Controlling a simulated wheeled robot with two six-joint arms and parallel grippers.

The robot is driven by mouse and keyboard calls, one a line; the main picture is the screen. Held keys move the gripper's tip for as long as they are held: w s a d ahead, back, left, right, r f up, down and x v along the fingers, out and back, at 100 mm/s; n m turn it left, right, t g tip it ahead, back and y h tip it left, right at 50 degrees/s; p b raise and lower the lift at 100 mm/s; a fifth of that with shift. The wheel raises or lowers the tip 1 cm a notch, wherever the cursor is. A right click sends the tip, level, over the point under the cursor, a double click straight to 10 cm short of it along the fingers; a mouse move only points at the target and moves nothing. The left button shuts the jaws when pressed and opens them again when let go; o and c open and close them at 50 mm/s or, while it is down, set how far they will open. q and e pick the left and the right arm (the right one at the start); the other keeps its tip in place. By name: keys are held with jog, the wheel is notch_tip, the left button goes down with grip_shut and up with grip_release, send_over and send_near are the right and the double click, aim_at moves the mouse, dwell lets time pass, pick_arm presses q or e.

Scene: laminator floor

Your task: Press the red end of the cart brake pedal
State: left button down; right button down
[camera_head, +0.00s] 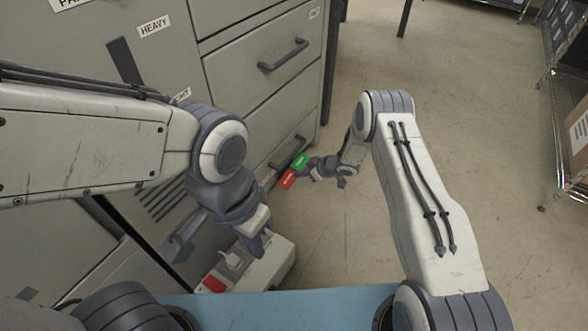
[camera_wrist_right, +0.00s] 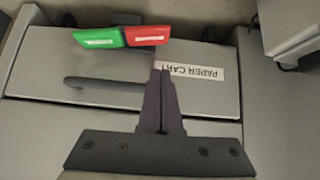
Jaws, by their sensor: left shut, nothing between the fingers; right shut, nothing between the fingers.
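The brake pedal shows low on the front of the grey drawer cart. Its red end (camera_head: 288,180) is nearer to me and its green end (camera_head: 300,161) farther. In the right wrist view the red end (camera_wrist_right: 148,35) lies just beyond my fingertips, with the green end (camera_wrist_right: 98,38) to its left. My right gripper (camera_head: 305,173) is shut and empty beside the pedal; I cannot tell whether it touches. It also shows in the right wrist view (camera_wrist_right: 160,74), its fingers together. My left gripper (camera_head: 257,250) is shut and empty, away from the pedal.
The grey cart (camera_head: 230,20) has drawers with handles, and a "PAPER CART" label (camera_wrist_right: 192,73) shows in the wrist view. A white unit (camera_head: 262,272) with a red patch stands below my left gripper. Open floor (camera_head: 420,80) lies to the right, with wire shelving (camera_head: 560,130) beyond.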

jog(key=p+v, duration=0.1)
jog(key=v, duration=0.3)
jog(key=shift+s, duration=0.2)
jog(key=shift+r, duration=0.1)
notch_tip(320, 180, up, 13)
jog(key=w+a+h+p, duration=0.2)
jog(key=h, duration=0.1)
jog(key=s+a+r+m+h+p, duration=0.1)
jog(key=s+r, duration=0.3)
jog(key=r, duration=0.2)
jog(key=s+a+r+m+h, duration=0.1)
jog(key=s+r, duration=0.3)
jog(key=r, duration=0.2)
jog(key=s+r+g+p, duration=0.2)
jog(key=s+r, duration=0.3)
jog(key=s, duration=0.6)
jog(key=s+r+m+g+h+p, duration=0.15)
jog(key=s+r, duration=0.35)
jog(key=s, duration=0.6)
jog(key=s+r+g+y+p, duration=0.15)
jog(key=s+r, duration=0.25)
jog(key=s, duration=0.7)
notch_tip(320, 180, up, 37)
jog(key=h+p, duration=0.1)
jog(key=p, duration=3.5)
jog(key=shift+d+g, duration=0.2)
jog(key=shift+g, duration=0.1)
